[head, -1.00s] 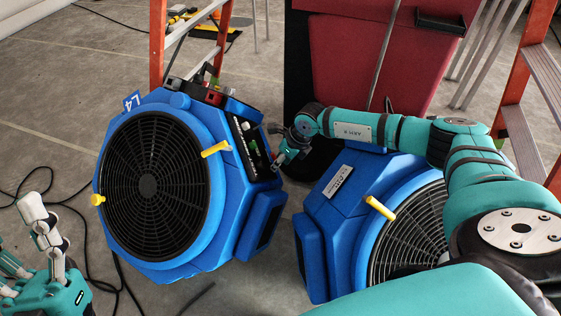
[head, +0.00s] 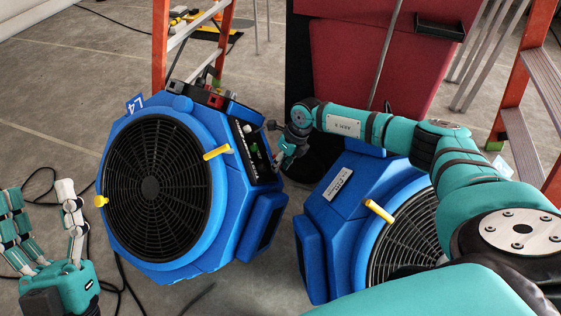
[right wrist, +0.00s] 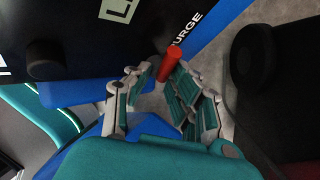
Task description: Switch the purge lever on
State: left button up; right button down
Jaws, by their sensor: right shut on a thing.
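The purge lever (right wrist: 171,64) shows in the right wrist view as a red cylindrical handle beside the white "PURGE" lettering. My right gripper (right wrist: 160,76) is shut on this lever, its fingertips on either side of the handle. In the head view my right gripper (head: 279,162) is at the right edge of the left blue fan unit's black control panel (head: 252,150). The lever is hidden by the gripper there. My left gripper (head: 45,222) is at the lower left of the head view, fingers apart and empty, away from the fan unit.
The left blue fan unit (head: 190,262), marked L4, has yellow handles. A second blue fan unit (head: 330,222) stands close on the right, under my right arm. Orange ladders (head: 528,140) and a red bin (head: 345,70) are behind. Cables lie on the floor at left.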

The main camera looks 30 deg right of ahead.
jog(key=shift+w+d, duration=0.15)
jog(key=shift+d, duration=0.25)
jog(key=c, duration=1.3)
grip_release()
jog(key=shift+c, duration=0.2)
jog(key=shift+a, duration=0.1)
jog(key=v, duration=1.2)
jog(key=shift+c, duration=0.4)
